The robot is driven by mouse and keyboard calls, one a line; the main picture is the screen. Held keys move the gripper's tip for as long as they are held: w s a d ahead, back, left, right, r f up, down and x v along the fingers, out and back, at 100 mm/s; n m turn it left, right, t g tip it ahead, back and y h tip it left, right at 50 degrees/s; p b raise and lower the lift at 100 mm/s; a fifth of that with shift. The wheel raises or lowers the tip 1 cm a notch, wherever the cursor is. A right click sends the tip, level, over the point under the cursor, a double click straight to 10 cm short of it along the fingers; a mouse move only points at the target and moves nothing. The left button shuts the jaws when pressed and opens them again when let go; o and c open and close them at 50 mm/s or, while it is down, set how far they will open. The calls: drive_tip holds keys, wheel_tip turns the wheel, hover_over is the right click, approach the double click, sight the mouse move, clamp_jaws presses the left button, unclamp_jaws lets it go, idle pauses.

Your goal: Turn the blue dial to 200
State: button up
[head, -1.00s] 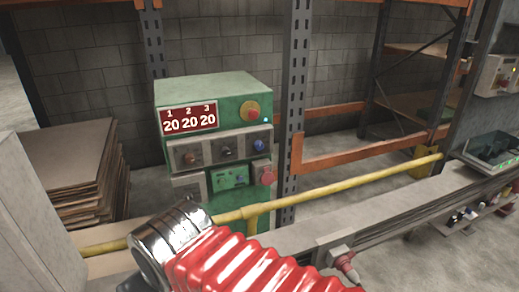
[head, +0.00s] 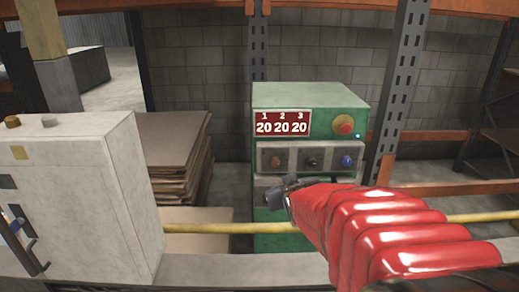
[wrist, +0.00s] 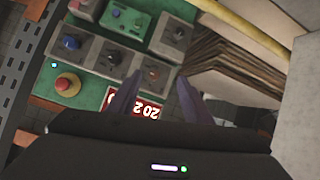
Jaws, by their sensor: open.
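The blue dial (head: 347,161) is the rightmost of three dials in a row on a green control box (head: 300,97). A black dial (head: 312,161) is in the middle and a red dial (head: 275,162) on the left. The display (head: 283,123) reads 20 under each of 1, 2 and 3. The wrist view is turned over: the blue dial (wrist: 70,42) is left of my gripper's two dark fingers. My gripper (wrist: 160,77) is open and empty, its fingers seen around the red dial's area, apart from the blue dial. Contact cannot be told.
A red button on a yellow base (head: 343,125) is above the blue dial. A yellow rail (head: 215,228) runs in front of the box. A grey cabinet (head: 75,190) stands at the left, with stacked brown sheets (head: 170,150) behind it. A rack post (head: 400,80) rises at the right.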

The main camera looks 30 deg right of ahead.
drive_tip(key=d+f+t+h, duration=0.2)
drive_tip(key=d+f, duration=0.1)
drive_tip(key=d, duration=1.2)
drive_tip(key=m+t+h, duration=0.1)
drive_tip(key=t+h, duration=0.1)
drive_tip(key=t, duration=0.1)
approach(347, 163)
drive_tip(key=v, duration=0.5)
drive_tip(key=shift+w+a+r, duration=0.1)
drive_tip(key=shift+a+r, duration=0.05)
drive_tip(key=shift+r, duration=0.1)
drive_tip(key=x, duration=1.3)
drive_tip(key=shift+w+d+f, duration=0.15)
drive_tip(key=shift+w+d, duration=0.1)
drive_tip(key=shift+d, duration=0.1)
drive_tip(key=shift+c, duration=0.3)
drive_tip(key=c, duration=1)
